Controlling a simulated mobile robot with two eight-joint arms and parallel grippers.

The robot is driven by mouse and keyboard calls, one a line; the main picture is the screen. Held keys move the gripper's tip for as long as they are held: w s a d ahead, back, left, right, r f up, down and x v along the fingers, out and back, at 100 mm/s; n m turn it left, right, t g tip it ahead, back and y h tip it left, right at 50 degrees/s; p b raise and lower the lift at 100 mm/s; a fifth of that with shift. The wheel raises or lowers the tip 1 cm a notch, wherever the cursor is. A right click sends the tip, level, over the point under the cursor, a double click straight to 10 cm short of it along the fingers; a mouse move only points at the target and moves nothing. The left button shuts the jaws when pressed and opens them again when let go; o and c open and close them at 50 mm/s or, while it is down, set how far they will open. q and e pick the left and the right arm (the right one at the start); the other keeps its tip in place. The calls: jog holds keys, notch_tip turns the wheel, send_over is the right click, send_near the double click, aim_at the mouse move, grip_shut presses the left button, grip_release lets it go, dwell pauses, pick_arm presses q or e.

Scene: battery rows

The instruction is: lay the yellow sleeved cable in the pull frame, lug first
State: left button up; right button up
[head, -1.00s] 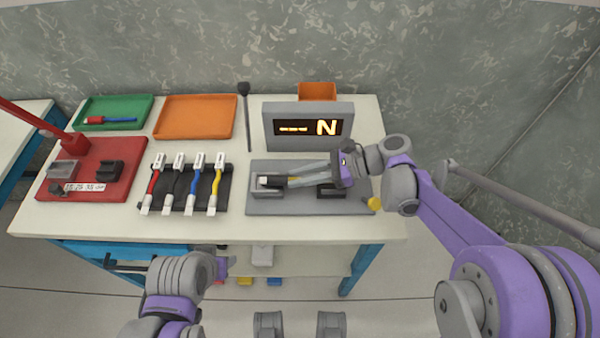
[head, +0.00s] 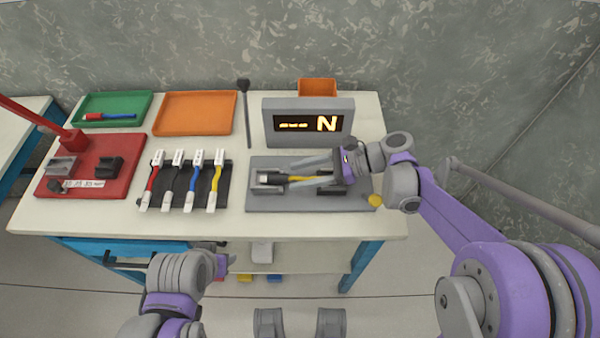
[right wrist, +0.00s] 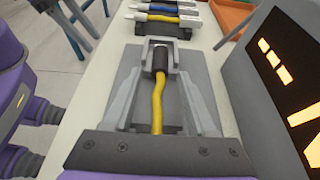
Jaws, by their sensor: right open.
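The yellow cable (head: 303,179) lies in the grey pull frame (head: 262,204). Its dark-sleeved end sits in the holder at the frame's left, and its yellow length runs right toward a dark block. In the right wrist view the black sleeve (right wrist: 161,60) sits between the walls of the far holder; the lug is hard to make out. My right gripper (head: 291,175) is open, with one finger on each side of the cable and apart from it. My left gripper (head: 226,263) is in front of the table, far from the frame; its fingers are unclear.
A display (head: 308,125) stands right behind the frame. A dark rack (head: 225,192) to the left holds several tagged cables, one of them yellow. A red fixture (head: 122,181), a green tray (head: 92,121) and an orange tray (head: 195,132) lie farther left. A yellow knob (head: 375,200) is at the frame's right.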

jog(key=v, duration=1)
jog(key=shift+d+r+p, duration=0.1)
jog(key=shift+d+p, duration=0.05)
jog(key=shift+p, duration=0.25)
jog(key=shift+s+r+h, duration=0.2)
jog(key=shift+s+h, duration=0.1)
jog(key=shift+s, duration=0.05)
jog(key=s+n+h+p, duration=0.2)
jog(key=s, duration=0.1)
jog(key=s+a+n+h+p, duration=0.1)
jog(key=s, duration=0.1)
jog(key=shift+a+r+n+t+h+p, duration=0.1)
jog(key=shift+r+n+t+h+p, duration=0.2)
jog(key=shift+r+n+t+p, duration=0.1)
jog(key=s+d+r+n+t+h+p, duration=0.2)
jog(key=s+d+n+t+h+p, duration=0.2)
jog(key=n, duration=1)
jog(key=s+d+h+p, duration=0.3)
jog(key=s+d+h, duration=0.1)
jog(key=s+h, duration=0.1)
jog(key=shift+s+d+t+p, duration=0.3)
jog(key=shift+s+d, duration=0.1)
jog(key=shift+s, duration=0.05)
